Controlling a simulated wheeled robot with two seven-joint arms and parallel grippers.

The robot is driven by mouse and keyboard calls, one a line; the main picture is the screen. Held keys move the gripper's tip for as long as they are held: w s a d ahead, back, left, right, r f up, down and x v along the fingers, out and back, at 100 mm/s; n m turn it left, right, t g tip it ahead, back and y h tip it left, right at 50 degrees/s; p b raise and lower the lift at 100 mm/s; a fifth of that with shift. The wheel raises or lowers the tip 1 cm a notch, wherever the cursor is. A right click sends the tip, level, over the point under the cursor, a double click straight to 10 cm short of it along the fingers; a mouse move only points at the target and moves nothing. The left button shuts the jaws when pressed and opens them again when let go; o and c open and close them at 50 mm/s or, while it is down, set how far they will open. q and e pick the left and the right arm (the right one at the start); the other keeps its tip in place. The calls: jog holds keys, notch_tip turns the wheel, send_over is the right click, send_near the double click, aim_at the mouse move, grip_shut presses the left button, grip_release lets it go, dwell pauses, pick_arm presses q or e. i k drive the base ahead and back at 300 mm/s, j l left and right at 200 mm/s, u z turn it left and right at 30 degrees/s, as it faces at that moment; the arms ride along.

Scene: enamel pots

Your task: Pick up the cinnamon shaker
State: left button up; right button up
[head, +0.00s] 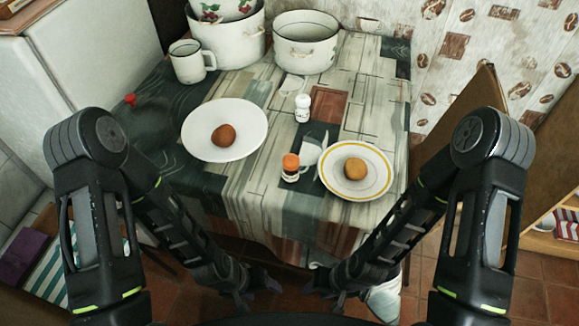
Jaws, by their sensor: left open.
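A small shaker with an orange lid (291,167) stands upright near the front of the table, between the two plates; it looks like the cinnamon shaker, but its label is too small to read. A second shaker, all white (302,108), stands upright farther back. My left gripper (256,289) is open and empty, low in front of the table's front edge. My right gripper (326,288) is also low in front of the table, to the right of the left one; its jaws are too dark and small to judge. Both are apart from the shaker.
A white plate (197,147) with a brown round item is to the left. A yellow-rimmed plate (373,186) with another is just right of the shaker. A napkin (309,154) lies between. Enamel pots (306,56) and a mug (187,68) stand at the back. A red-topped item (130,100) is far left.

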aim_at(291, 162)
jog(key=u, duration=0.5)
jog(key=k+l+u, duration=0.2)
jog(key=u, duration=0.25)
jog(key=k+u, duration=0.6)
jog(key=u, duration=0.25)
jog(key=k+j, duration=0.1)
jog(key=k, duration=0.35)
jog(key=k+j+u, duration=0.15)
jog(key=k, duration=0.3)
